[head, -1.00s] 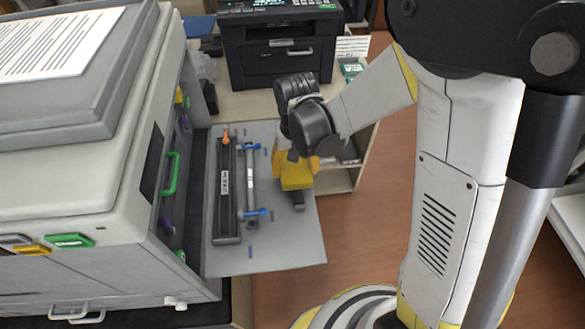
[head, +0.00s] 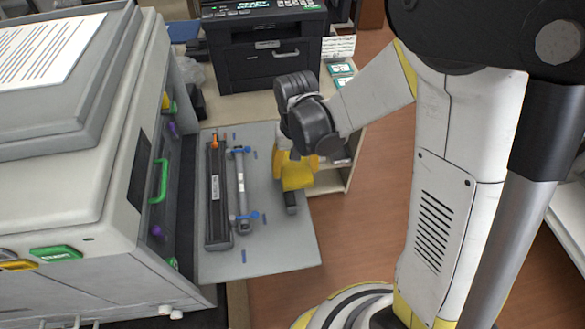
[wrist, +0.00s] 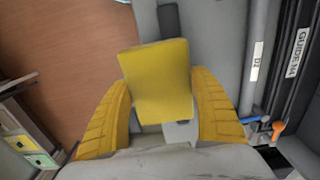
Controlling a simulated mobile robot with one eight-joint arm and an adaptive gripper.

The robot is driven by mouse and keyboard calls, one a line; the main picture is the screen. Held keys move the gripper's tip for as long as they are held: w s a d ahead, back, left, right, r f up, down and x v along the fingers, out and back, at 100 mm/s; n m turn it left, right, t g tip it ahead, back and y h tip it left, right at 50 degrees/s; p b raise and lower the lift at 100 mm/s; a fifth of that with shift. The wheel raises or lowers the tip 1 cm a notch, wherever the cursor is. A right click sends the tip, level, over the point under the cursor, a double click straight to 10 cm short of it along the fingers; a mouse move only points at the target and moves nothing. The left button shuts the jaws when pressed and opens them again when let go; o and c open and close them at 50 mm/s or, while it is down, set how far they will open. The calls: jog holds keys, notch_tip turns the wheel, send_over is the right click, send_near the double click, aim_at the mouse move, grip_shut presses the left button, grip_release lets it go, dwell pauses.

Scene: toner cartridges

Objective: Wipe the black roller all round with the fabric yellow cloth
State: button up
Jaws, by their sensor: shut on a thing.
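The yellow cloth (head: 297,174) is held by my gripper (head: 287,160) over the right part of the grey open panel. In the wrist view the cloth (wrist: 157,70) is a square pad between the yellow fingers of my gripper (wrist: 160,100), which are shut on it. The black roller (head: 291,208) lies under the cloth, with only its dark near end showing in the head view. In the wrist view the roller (wrist: 168,18) sticks out past the cloth's upper edge. The rest of the roller is hidden. I cannot tell whether the cloth touches it.
On the grey panel (head: 245,264), left of the cloth, lie a grey rod with blue ends (head: 240,180) and a long dark cartridge (head: 217,200). The large open printer (head: 70,195) stands left. A black printer (head: 265,55) stands behind. The panel's front part is clear.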

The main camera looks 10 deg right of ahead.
jog(key=shift+d, duration=0.3)
jog(key=shift+r, duration=0.1)
notch_tip(320, 180, up, 7)
jog(key=p, duration=0.5)
dwell(0.4)
jog(key=shift+a+f+b, duration=0.2)
jog(key=shift+f+b, duration=0.05)
jog(key=shift+b, duration=0.05)
jog(key=shift+w+a+f+b, duration=0.1)
jog(key=shift+a+f+b, duration=2.85)
jog(key=shift+b, duration=1.25)
jog(key=shift+f+b, duration=0.5)
